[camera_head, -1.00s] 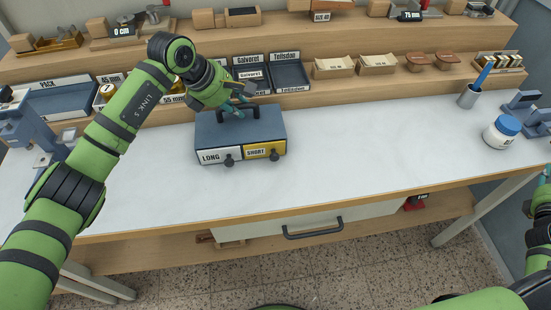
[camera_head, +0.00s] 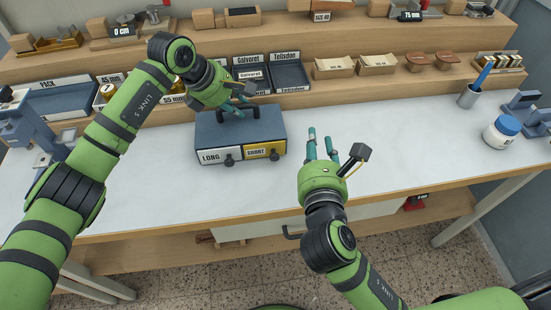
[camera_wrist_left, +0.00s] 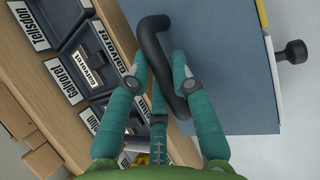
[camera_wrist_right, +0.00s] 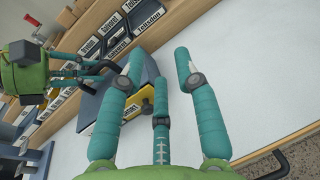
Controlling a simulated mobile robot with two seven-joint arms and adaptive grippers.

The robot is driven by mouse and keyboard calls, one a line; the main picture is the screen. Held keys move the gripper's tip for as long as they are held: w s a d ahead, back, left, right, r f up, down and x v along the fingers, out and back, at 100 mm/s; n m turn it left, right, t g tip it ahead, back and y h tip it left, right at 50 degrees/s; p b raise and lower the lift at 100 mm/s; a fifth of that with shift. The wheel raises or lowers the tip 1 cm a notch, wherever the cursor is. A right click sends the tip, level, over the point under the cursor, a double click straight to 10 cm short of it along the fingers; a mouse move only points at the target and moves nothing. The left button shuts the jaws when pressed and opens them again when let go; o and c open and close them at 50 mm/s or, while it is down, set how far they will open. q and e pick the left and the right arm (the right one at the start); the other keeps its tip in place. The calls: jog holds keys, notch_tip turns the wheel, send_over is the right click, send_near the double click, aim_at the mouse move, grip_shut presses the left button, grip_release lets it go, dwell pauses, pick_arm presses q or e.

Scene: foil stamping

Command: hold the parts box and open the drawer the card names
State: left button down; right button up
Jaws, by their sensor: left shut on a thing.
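The blue-grey parts box (camera_head: 213,131) stands on the white bench with two front drawers. The white drawer, labelled LONG (camera_head: 212,157), is on the left; the yellow drawer, labelled SHORT (camera_head: 258,151), is on the right. Each has a dark knob, and both look closed. My left gripper (camera_head: 240,112) is shut on the box's black top handle (camera_wrist_left: 157,55). My right gripper (camera_head: 320,137) is open and empty, right of the box and apart from it. In the right wrist view, the box lies beyond its fingers (camera_wrist_right: 160,62). I cannot make out which label is the card.
A tiered wooden shelf (camera_head: 185,108) with labelled trays runs behind the box. A blue-lidded white jar (camera_head: 499,134) and a pen cup (camera_head: 468,96) stand at the right. The white bench (camera_head: 400,135) is clear between my right gripper and the jar.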

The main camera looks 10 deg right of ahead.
aim_at(275, 158)
jog(key=s+a+f+n+g+y, duration=0.2)
jog(key=s+a+f+y, duration=0.15)
jog(key=s+a, duration=0.4)
jog(key=shift+h, duration=0.35)
jog(key=x, duration=1.2)
jog(key=shift+a+f, duration=0.2)
jog(key=shift+f, duration=0.2)
grip_shut()
jog(key=shift+s, duration=0.1)
